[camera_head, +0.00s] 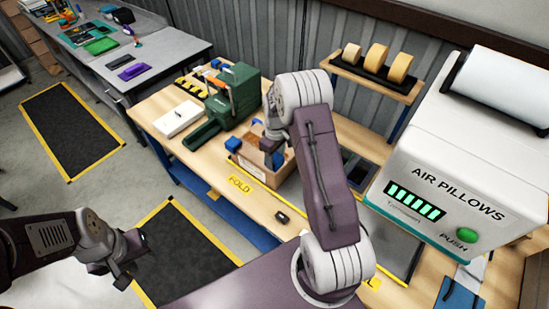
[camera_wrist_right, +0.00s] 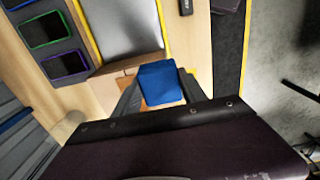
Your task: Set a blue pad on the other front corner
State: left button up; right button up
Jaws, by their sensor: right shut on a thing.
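The open carton (camera_head: 281,172) stands on the wooden bench under my right gripper. A blue pad (camera_head: 233,144) sits at its left corner in the head view. A second blue patch (camera_head: 257,122) shows at the carton's far side, partly hidden. My right gripper (camera_head: 272,150) points down at the carton. In the right wrist view its fingers are shut on a blue pad (camera_wrist_right: 160,83), with brown carton board (camera_wrist_right: 108,78) beside and under it. I cannot tell whether the held pad touches the carton. My left gripper (camera_head: 130,272) hangs over the floor mat, away from the bench; its jaw opening is unclear.
A green tape machine (camera_head: 234,93) and a white box (camera_head: 179,118) stand left of the carton. The air pillow machine (camera_head: 440,190) fills the right side. A yellow FOLD label (camera_head: 240,184) and a small black item (camera_head: 283,215) lie along the bench front.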

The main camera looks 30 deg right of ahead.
aim_at(274, 173)
notch_tip(274, 173, down, 6)
jog(key=b, duration=0.4)
jog(key=shift+f+b, duration=0.2)
jog(key=shift+b, duration=0.2)
jog(key=shift+r, duration=0.1)
jog(key=o, duration=1)
jog(key=shift+a, duration=0.1)
jog(key=shift+o, duration=0.2)
jog(key=o, duration=0.5)
